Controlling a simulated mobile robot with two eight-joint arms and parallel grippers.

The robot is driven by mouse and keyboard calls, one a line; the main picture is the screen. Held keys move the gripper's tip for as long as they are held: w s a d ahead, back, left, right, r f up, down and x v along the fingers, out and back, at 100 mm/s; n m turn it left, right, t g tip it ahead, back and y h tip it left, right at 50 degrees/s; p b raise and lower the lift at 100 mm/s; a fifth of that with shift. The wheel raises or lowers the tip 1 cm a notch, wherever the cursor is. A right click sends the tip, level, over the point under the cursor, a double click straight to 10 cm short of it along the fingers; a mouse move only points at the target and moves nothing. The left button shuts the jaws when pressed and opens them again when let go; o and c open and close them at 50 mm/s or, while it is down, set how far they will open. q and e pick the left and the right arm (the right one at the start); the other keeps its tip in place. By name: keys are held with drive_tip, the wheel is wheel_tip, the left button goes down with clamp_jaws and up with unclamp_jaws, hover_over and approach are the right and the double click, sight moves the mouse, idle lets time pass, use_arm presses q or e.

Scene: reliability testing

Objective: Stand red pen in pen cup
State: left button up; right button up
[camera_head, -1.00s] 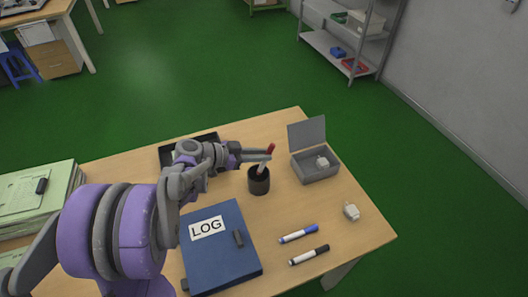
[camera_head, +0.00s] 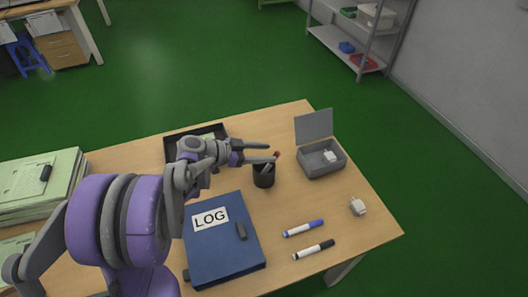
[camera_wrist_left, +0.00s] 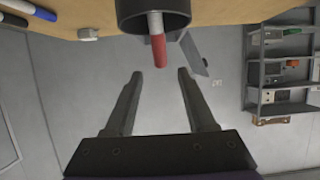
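The red pen (camera_head: 277,154) stands leaning inside the black pen cup (camera_head: 264,178), its red end sticking out above the rim. In the left wrist view the red end (camera_wrist_left: 158,48) and part of the white barrel show, with the rest hidden inside the cup (camera_wrist_left: 128,14). My left gripper (camera_head: 271,152) is beside the cup at rim height or slightly above. In the left wrist view its fingers (camera_wrist_left: 160,74) are spread, with a gap on both sides of the pen and nothing between them. My right gripper is not in view.
A blue LOG binder (camera_head: 222,245) lies in front of the cup. A blue-capped marker (camera_head: 303,228), a black-capped marker (camera_head: 313,250) and a white plug (camera_head: 358,206) lie to the right. An open grey box (camera_head: 322,160) stands behind right. A black tray (camera_head: 185,140) is behind my arm.

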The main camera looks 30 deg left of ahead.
use_arm(q)
drive_tip(key=v, duration=1.1)
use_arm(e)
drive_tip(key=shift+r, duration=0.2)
use_arm(q)
drive_tip(key=shift+d, duration=0.1)
idle(0.6)
